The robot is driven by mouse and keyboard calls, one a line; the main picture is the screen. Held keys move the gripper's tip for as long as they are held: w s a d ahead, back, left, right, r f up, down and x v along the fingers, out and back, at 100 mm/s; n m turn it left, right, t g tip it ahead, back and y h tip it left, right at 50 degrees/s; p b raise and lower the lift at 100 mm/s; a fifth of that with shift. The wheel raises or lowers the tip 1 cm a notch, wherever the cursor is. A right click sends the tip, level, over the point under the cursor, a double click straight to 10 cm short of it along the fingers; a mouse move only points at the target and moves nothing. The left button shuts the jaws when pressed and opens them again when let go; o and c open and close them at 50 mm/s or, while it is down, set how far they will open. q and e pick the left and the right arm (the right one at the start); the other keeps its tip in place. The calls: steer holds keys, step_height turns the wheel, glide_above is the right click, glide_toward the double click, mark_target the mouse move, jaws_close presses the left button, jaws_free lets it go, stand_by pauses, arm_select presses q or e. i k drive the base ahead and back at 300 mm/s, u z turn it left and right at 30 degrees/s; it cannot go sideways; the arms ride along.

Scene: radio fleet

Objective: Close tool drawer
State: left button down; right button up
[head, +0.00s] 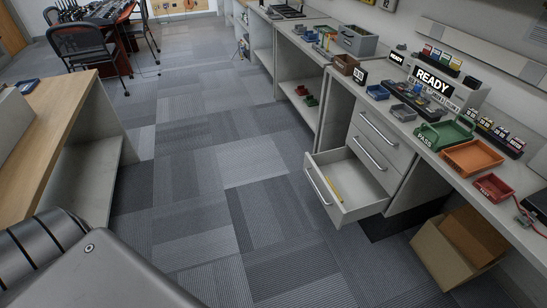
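The tool drawer (350,190) is the bottom drawer of a white drawer unit under the right-hand counter, and it stands pulled out over the floor. Its front (323,190) has a long metal bar handle. A yellow pencil-like item (335,190) lies inside. The two drawers above (378,138) it are flush with the unit. A grey part of my own body fills the lower left corner. Neither my left nor my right gripper shows in the head view.
An open cardboard box (448,255) stands on the floor right of the drawer. The counter (410,125) above carries colored trays and READY signs. A wooden-topped desk (48,120) is at left, with chairs (80,45) behind. The carpet (210,170) between is clear.

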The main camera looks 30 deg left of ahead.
mark_target(364, 197)
steer(key=u, duration=0.6)
steer(key=i, duration=1.45)
steer(key=z, duration=0.65)
